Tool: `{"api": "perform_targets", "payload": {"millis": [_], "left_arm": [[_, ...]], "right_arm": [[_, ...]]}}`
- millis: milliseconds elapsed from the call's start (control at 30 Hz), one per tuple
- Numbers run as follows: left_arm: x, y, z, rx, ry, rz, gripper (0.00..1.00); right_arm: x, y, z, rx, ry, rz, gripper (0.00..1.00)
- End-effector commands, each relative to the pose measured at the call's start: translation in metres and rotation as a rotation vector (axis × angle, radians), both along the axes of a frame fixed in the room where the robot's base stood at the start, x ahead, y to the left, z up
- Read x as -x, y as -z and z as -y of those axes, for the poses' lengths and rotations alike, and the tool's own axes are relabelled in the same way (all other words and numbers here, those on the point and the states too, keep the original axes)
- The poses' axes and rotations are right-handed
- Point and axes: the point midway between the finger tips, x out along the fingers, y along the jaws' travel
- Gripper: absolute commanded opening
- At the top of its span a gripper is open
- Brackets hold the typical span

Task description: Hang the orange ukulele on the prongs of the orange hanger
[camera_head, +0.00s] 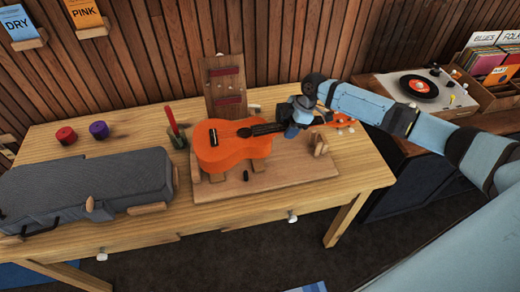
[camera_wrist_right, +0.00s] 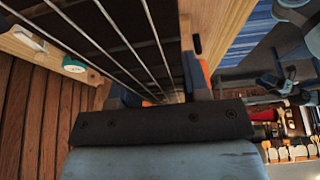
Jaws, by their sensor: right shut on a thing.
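The orange ukulele (camera_head: 232,146) lies across wooden supports on a base board on the workbench, its body to the left and its neck pointing right. My right gripper (camera_head: 295,126) is shut on the neck, near the headstock end. In the right wrist view the dark fretboard (camera_wrist_right: 115,38) with its strings runs between my fingers. Whether the body still touches its supports is hard to tell. I see no orange hanger in either view.
A grey case (camera_head: 85,190) lies at the left of the bench (camera_head: 140,134). Red (camera_head: 66,135) and purple (camera_head: 99,130) round items sit behind it. An upright board (camera_head: 224,84) stands behind the ukulele. A record player (camera_head: 421,90) is at the right.

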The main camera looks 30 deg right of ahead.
Motion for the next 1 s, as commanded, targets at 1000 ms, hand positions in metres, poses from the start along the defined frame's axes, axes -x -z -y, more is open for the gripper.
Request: {"api": "perform_targets", "payload": {"millis": [1000], "left_arm": [[0.001,-0.030,0.000,-0.001,0.000,-0.002,0.44]], "right_arm": [[0.000,-0.036,0.000,-0.001,0.000,0.001,0.00]]}}
